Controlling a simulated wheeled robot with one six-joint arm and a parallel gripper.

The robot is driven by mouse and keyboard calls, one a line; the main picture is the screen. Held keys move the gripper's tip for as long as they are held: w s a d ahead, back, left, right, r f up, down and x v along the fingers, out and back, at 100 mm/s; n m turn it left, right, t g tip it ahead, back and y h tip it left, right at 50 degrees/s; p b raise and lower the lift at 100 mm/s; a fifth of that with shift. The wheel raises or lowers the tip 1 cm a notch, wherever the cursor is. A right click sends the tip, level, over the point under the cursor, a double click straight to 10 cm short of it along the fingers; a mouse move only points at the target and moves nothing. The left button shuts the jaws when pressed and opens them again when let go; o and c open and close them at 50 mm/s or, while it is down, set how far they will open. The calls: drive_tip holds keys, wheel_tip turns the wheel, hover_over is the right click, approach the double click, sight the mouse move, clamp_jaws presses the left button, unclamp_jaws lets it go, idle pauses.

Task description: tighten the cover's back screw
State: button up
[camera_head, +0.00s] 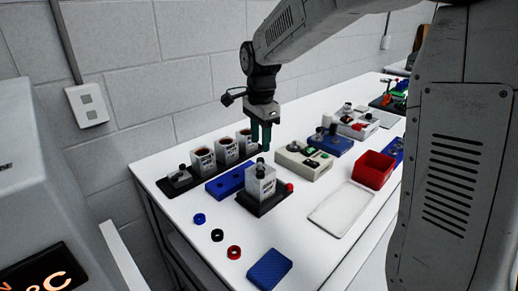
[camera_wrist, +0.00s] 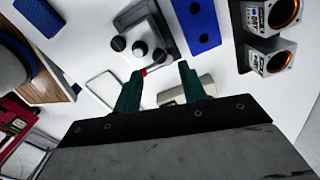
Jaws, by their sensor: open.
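My gripper (camera_head: 261,146) has two green fingers pointing down, open and empty. In the head view it hangs above the workbench, behind and above a grey-white servo unit (camera_head: 261,186). The unit stands upright in a black fixture (camera_head: 262,205) with a red knob (camera_head: 289,187). Dark round screw heads or knobs (camera_head: 260,167) show on its top. In the wrist view my gripper (camera_wrist: 159,70) is spread below the fixture, with the dark round heads (camera_wrist: 140,48) beyond the fingertips. I cannot tell which is the cover's back screw. Nothing lies between the fingers.
A black rack with several motor units (camera_head: 203,161) stands at the back left. A blue two-hole block (camera_head: 230,182) lies beside the fixture. A beige device (camera_head: 303,160), red bin (camera_head: 372,170) and white tray (camera_head: 342,208) are to the right. Small rings (camera_head: 217,235) lie in front.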

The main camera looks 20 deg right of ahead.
sight(260, 159)
drive_tip(key=shift+r, duration=1.75)
